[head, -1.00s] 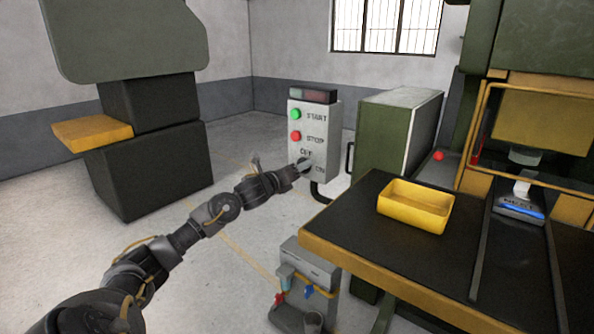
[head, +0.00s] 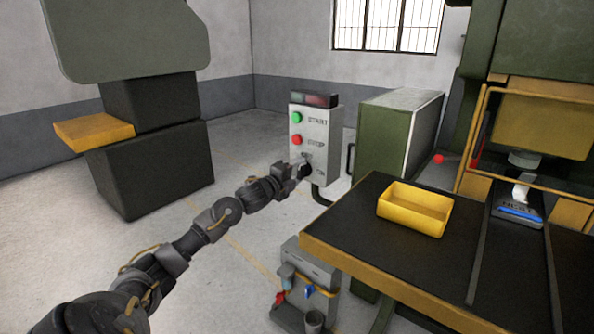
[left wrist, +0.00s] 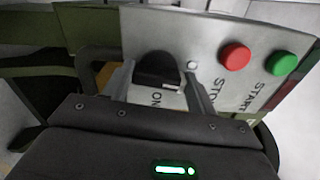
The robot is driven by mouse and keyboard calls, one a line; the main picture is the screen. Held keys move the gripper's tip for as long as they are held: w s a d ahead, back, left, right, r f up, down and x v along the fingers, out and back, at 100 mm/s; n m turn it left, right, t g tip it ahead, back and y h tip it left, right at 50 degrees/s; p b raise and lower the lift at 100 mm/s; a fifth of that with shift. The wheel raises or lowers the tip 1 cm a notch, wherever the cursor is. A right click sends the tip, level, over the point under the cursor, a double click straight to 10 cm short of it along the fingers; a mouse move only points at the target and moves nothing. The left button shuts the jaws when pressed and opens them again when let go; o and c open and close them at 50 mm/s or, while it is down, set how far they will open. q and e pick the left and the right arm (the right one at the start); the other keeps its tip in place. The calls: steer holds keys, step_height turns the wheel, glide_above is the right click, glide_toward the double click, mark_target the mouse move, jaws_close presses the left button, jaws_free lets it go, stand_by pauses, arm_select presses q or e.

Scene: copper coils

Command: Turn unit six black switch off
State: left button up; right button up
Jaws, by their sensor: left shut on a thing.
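A grey control box (head: 323,130) stands beyond my left arm, with a green START button (head: 297,118), a red STOP button (head: 297,140) and a black switch below them. In the left wrist view the black switch (left wrist: 157,68) sits between the fingers of my left gripper (left wrist: 158,85), one on each side. The gripper is shut on the switch. The word ON shows beside the switch; an OFF label is not readable. My right gripper is not in view.
A dark table (head: 400,250) with a yellow edge holds a yellow tray (head: 415,207) at the right. A small grey unit (head: 308,270) stands below. Open floor lies left of the arm.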

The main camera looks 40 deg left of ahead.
arm_select(q)
steer(key=shift+n, duration=0.6)
steer(key=o, duration=1)
steer(key=s+b, duration=0.2)
steer(key=s, duration=0.8)
steer(key=shift+s, duration=0.4)
steer(key=shift+d+n, duration=0.1)
steer(key=shift+n, duration=0.2)
